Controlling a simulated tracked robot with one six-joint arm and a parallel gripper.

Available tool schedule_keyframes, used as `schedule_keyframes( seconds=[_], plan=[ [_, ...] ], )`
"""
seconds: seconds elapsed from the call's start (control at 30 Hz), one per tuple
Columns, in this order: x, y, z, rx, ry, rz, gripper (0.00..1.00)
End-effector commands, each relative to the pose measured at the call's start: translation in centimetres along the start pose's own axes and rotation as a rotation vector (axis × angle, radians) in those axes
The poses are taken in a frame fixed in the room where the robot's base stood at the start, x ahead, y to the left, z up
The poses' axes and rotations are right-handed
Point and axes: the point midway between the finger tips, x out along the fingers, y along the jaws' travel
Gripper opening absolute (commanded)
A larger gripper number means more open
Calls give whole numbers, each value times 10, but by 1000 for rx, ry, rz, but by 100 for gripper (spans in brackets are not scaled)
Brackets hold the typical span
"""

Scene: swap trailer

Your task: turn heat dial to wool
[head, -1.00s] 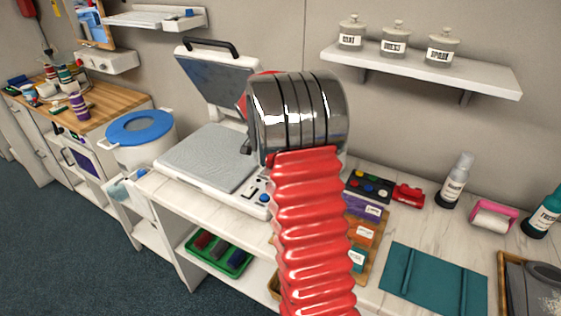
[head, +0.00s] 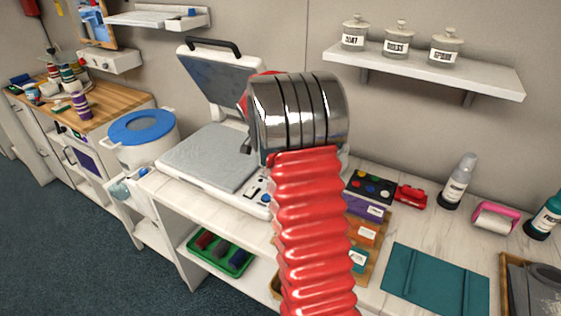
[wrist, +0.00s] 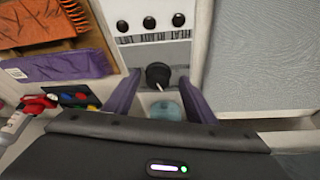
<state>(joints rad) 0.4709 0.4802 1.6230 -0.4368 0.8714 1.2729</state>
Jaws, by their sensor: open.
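The heat dial (wrist: 158,75) is a black round knob with a white pointer mark on the press's pale control panel, seen in the wrist view. My gripper (wrist: 160,84) has two purple fingers standing apart, one on each side of the dial. I cannot tell whether either finger touches it. The press (head: 212,158) stands with its lid up in the head view, grey plate bare. My red ribbed arm hides the dial and gripper there. Dial markings, including wool, are not readable.
Several small black round parts (wrist: 149,22) with labels sit on the panel beyond the dial. A pale blue round thing (wrist: 167,110) shows between the fingers.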

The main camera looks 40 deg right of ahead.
Motion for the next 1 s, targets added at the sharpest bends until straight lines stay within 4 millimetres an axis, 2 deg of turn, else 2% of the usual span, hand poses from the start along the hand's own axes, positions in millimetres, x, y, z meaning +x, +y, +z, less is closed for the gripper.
schedule_keyframes(
  seconds=[0.27, 0.47, 0.8, 1.0],
  plan=[
    [-12, 0, -1, 0, 1, 0, 51],
    [-41, -1, -1, 1, 2, -3, 51],
    [-101, -2, 0, 0, 1, -2, 51],
    [-128, -3, 0, 0, 1, -2, 51]
  ],
)
